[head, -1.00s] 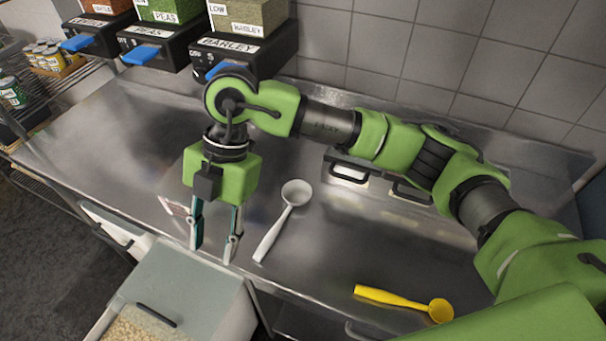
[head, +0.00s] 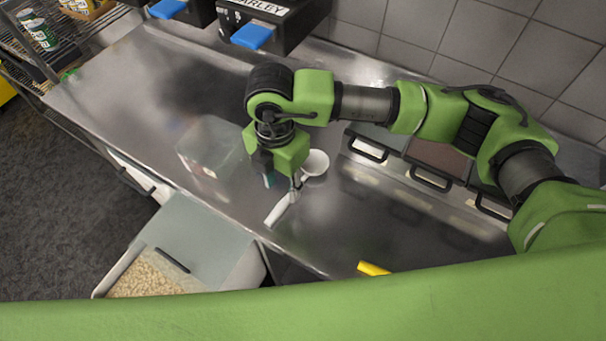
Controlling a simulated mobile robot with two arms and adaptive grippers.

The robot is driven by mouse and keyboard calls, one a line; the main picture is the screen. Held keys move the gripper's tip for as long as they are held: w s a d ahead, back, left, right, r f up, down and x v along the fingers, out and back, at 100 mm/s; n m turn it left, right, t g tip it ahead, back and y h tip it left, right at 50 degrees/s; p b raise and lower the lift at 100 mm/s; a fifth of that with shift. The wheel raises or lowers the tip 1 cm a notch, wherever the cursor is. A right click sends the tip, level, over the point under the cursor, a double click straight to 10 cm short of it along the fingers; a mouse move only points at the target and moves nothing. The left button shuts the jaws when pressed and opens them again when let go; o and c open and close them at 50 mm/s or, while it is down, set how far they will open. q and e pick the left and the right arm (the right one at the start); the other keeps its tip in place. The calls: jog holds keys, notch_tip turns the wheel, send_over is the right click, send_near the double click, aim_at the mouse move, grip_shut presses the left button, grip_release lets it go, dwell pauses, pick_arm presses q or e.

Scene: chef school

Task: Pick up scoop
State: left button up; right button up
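A white scoop (head: 281,211) lies on the steel counter, its round bowl toward the back and its handle toward the front edge. My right gripper (head: 283,184) points down over it, near where handle and bowl meet. Its fingers are apart, one left of the handle and one overlapping it in the picture. I cannot tell whether they touch the scoop. The end of a yellow scoop (head: 373,268) lies near the front edge, the rest hidden behind my green arm. My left gripper is out of view.
The steel counter (head: 130,90) has a clear box (head: 210,150) left of my gripper. Lidded containers with black handles (head: 430,178) are at the back right. Dispensers with blue levers (head: 252,36) hang above. An open bin of beige grains (head: 150,277) stands in front.

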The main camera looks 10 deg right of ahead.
aim_at(286, 198)
jog(key=f, duration=0.1)
jog(key=f+p, duration=0.1)
jog(key=f, duration=0.1)
jog(key=f+p, duration=0.1)
jog(key=shift+s+d+f, duration=0.15)
jog(key=shift+s+d, duration=0.05)
jog(key=shift+d, duration=0.15)
jog(key=shift+f, duration=0.35)
grip_shut()
